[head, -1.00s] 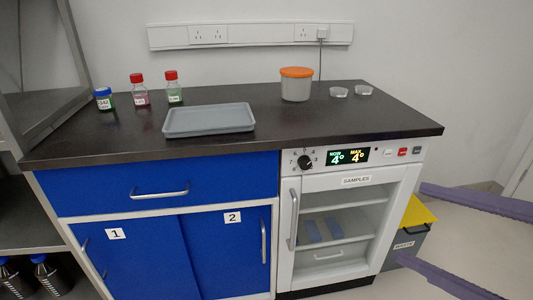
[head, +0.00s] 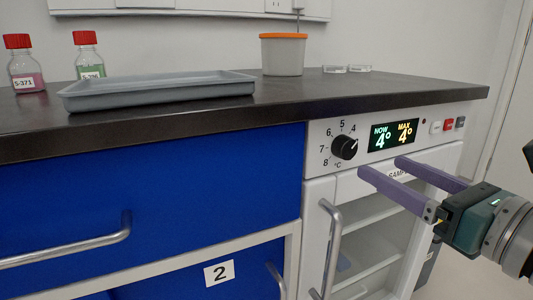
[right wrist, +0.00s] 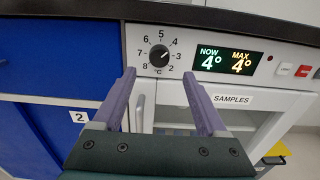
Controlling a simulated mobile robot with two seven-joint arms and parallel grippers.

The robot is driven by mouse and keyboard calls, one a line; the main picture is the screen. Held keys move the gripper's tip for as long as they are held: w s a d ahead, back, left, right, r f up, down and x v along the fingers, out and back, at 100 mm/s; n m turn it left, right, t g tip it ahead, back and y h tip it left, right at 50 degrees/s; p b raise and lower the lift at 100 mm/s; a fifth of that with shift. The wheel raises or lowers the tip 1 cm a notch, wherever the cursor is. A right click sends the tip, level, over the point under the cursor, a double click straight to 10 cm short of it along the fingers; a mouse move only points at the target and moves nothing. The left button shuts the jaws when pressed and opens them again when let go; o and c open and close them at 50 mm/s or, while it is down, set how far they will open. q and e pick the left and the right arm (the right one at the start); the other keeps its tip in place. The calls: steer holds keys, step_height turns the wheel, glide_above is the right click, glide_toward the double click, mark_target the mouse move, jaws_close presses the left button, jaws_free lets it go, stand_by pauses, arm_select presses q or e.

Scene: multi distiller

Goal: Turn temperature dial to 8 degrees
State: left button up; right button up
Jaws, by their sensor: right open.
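The black temperature dial (head: 344,148) sits on the white fridge's control panel, with numbers around it. It also shows in the right wrist view (right wrist: 159,55), where its white pointer aims up and right, near the 4. The display (head: 393,135) reads NOW 4° and MAX 4°. My right gripper (head: 380,167) is open and empty, in front of the panel, to the right of the dial and a little below it in the head view. In the right wrist view its two fingers (right wrist: 158,88) point at the panel, the dial between and just beyond their tips. My left gripper is not in view.
The fridge door handle (head: 331,245) stands out below the dial. Grey and red buttons (head: 448,125) are right of the display. On the black worktop are a grey tray (head: 160,90), bottles and an orange-lidded tub (head: 283,55). Blue cupboards are at left.

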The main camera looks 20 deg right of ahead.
mark_target(350, 150)
steer(key=w, duration=0.7)
steer(key=shift+w+a, duration=0.1)
steer(key=shift+a, duration=0.25)
steer(key=shift+b, duration=0.3)
jaws_close()
